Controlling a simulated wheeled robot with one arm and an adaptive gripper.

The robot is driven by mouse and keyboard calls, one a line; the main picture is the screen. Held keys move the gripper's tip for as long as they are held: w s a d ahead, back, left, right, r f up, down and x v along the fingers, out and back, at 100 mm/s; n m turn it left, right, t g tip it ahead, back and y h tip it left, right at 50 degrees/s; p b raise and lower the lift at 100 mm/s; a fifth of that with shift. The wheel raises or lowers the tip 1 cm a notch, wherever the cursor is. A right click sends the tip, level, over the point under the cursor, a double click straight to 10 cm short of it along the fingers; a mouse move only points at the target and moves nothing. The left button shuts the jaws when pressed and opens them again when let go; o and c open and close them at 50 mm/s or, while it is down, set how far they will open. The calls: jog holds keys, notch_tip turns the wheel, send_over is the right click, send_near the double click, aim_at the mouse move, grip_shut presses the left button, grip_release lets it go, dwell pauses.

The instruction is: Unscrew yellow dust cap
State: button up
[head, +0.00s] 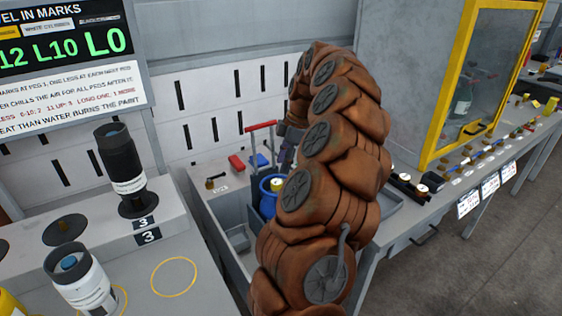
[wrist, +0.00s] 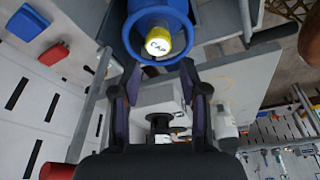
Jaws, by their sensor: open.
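The yellow dust cap (wrist: 158,42), marked "CAP", sits at the end of a cylinder inside a blue ring-shaped holder (wrist: 131,42) at the top of the wrist view. In the head view, the cap (head: 277,184) and blue holder (head: 268,203) show just left of my arm. My gripper (wrist: 160,76) is open, with nothing seen between its fingers. Its fingertips lie at the lower edge of the blue holder in the wrist picture, with the cap beyond them; I cannot tell the distance or any contact. In the head view my arm hides most of the gripper.
A red T-handle (head: 261,127) stands behind the holder, by red (head: 236,162) and blue (head: 258,160) blocks. A black-and-white cylinder (head: 125,170) stands on the left bench. A yellow-framed cabinet (head: 459,90) and a bench with small parts are at right.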

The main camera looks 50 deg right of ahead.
aim_at(277, 182)
jog(key=shift+p+x, duration=0.85)
jog(key=shift+x, duration=3.15)
grip_shut()
